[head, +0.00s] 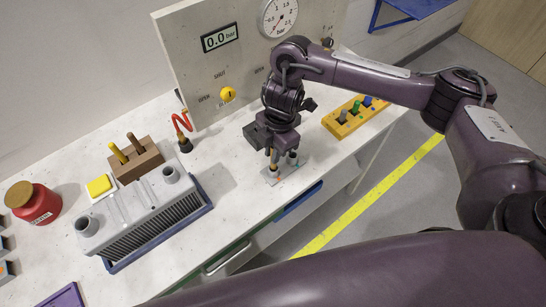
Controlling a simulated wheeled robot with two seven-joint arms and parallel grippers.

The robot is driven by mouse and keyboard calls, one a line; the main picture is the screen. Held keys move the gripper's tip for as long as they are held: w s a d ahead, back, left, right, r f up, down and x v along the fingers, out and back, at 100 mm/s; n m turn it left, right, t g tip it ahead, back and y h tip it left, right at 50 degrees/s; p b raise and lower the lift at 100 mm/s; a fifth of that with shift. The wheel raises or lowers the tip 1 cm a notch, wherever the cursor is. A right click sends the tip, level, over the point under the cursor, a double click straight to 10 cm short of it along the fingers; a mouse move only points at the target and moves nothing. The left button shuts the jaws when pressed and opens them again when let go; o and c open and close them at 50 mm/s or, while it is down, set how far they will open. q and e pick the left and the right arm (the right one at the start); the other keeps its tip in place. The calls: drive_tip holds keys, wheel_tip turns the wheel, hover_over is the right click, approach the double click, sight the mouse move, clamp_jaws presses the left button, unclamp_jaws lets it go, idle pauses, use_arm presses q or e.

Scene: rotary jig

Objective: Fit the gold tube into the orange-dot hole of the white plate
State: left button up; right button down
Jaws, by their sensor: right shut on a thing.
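My right gripper (275,153) points down over the small white plate (287,173) near the front edge of the bench. It is shut on the gold tube (274,164), which shows as a narrow gold piece under the fingers. The tube is roughly upright, with its lower end at or just above the plate; I cannot tell whether it is in a hole. A grey post stands beside it on the plate. My left gripper is not in view.
A grey finned block (140,215) in a blue tray stands at left, with a brown wooden holder (136,160) behind it. A yellow rack (356,118) with coloured pegs is to the right. A gauge panel (240,60) rises behind. Bench between block and plate is clear.

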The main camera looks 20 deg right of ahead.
sight(271, 166)
drive_tip(key=shift+s+f, duration=0.15)
drive_tip(key=shift+f, duration=1.35)
drive_tip(key=shift+f+b, duration=0.2)
drive_tip(key=shift+b, duration=0.15)
drive_tip(key=c, duration=1.4)
unclamp_jaws()
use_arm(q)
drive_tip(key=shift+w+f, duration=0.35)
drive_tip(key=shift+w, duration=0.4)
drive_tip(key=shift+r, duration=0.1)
use_arm(e)
drive_tip(key=shift+r, duration=0.15)
drive_tip(key=shift+r, duration=0.3)
use_arm(q)
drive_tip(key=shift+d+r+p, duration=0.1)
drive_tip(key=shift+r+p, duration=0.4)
drive_tip(key=shift+p, duration=0.15)
use_arm(e)
drive_tip(key=r, duration=0.3)
drive_tip(key=d+r, duration=0.1)
drive_tip(key=r, duration=0.7)
drive_tip(key=shift+w+d+r, duration=0.2)
drive_tip(key=shift+w+d, duration=0.15)
